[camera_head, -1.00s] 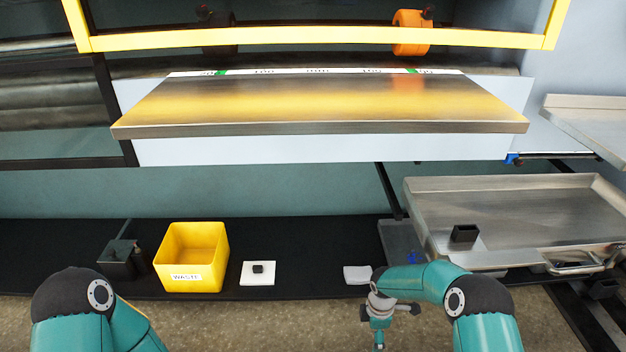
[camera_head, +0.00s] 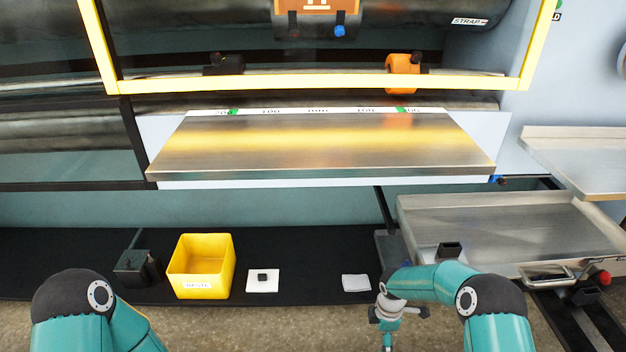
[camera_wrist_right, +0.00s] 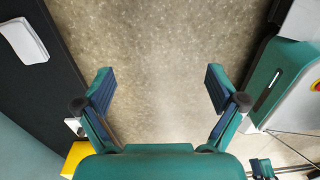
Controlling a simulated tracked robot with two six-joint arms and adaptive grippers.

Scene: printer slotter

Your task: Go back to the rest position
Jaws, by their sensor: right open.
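My right gripper (camera_wrist_right: 160,92) is open and empty in the right wrist view, its two fingers apart above bare speckled floor. In the head view my right arm bends down at the lower right, and the wrist (camera_head: 388,312) points at the floor in front of the black shelf. The fingertips are cut off or too small to judge there. My left arm shows at the lower left, but its gripper is out of the picture.
The black shelf (camera_head: 310,240) holds a yellow waste bin (camera_head: 200,288), a white pad with a small black block (camera_head: 263,276), and a white pad (camera_head: 356,282). A metal tray (camera_head: 510,225) stands right. A steel table (camera_head: 320,150) lies ahead under a yellow frame (camera_head: 330,82).

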